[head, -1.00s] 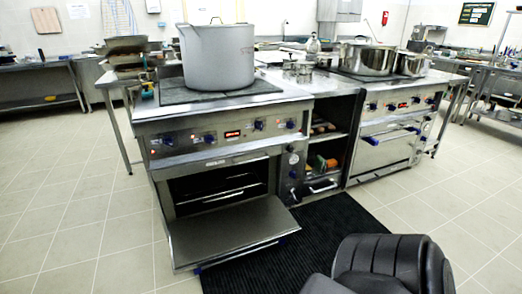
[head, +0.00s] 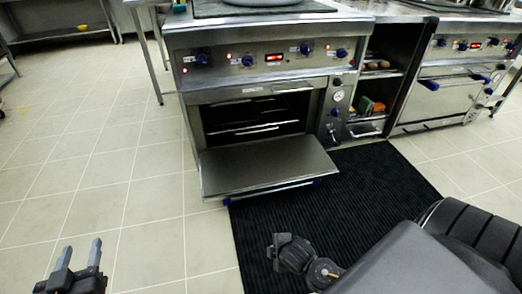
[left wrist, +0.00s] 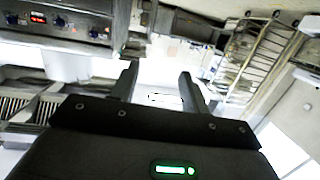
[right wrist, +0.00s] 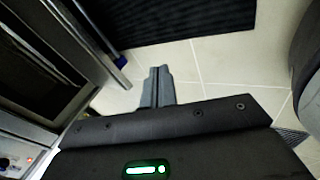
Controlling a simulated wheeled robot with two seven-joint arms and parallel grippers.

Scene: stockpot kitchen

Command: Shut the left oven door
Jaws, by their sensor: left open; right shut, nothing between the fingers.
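The left oven door (head: 265,165) is lowered open, roughly level, in front of the dark oven cavity (head: 255,118). Its bar handle (head: 275,190) with blue ends runs along the outer edge. My left gripper (head: 80,250) is open and empty at the lower left, over the floor and well away from the door. Its spread fingers also show in the left wrist view (left wrist: 157,78). My right gripper (right wrist: 157,72) is shut and empty in the right wrist view, with floor tiles beyond its tips. The handle (right wrist: 108,48) appears to its upper left, apart from it. I cannot make out the right fingers in the head view.
A black ribbed mat (head: 350,180) lies before the range. A second oven (head: 440,95), shut, stands at the right past open shelves (head: 372,105). Tiled floor (head: 100,170) is clear at the left. A stockpot base (head: 265,2) shows at the top edge.

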